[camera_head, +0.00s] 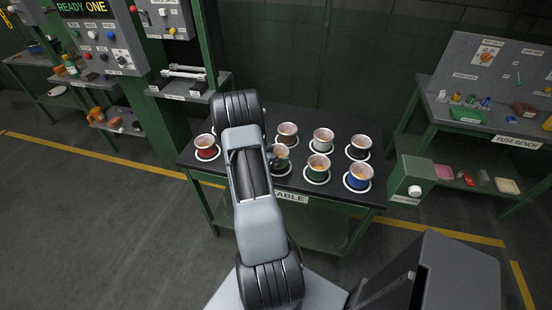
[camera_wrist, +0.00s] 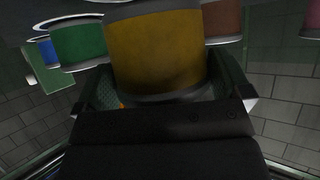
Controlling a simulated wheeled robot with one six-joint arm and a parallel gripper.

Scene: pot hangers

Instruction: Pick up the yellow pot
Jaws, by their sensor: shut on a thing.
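The yellow pot (camera_wrist: 157,50) fills the upper middle of the wrist view, with its dark lower band between the fingers of my gripper (camera_wrist: 168,92). My gripper is shut on it, with one finger on each side. In the head view my arm covers much of this spot. Only a partly hidden pot (camera_head: 281,151) shows just right of the arm, over a white ring on the table. I cannot tell from these views whether the yellow pot still touches the table.
The black table (camera_head: 372,193) holds several pots on white rings, including a red pot (camera_head: 206,153), a green pot (camera_head: 318,174) and a blue pot (camera_head: 358,182). A green pot (camera_wrist: 78,45) is close left of the yellow one in the wrist view. The fuse bench (camera_head: 519,142) stands right.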

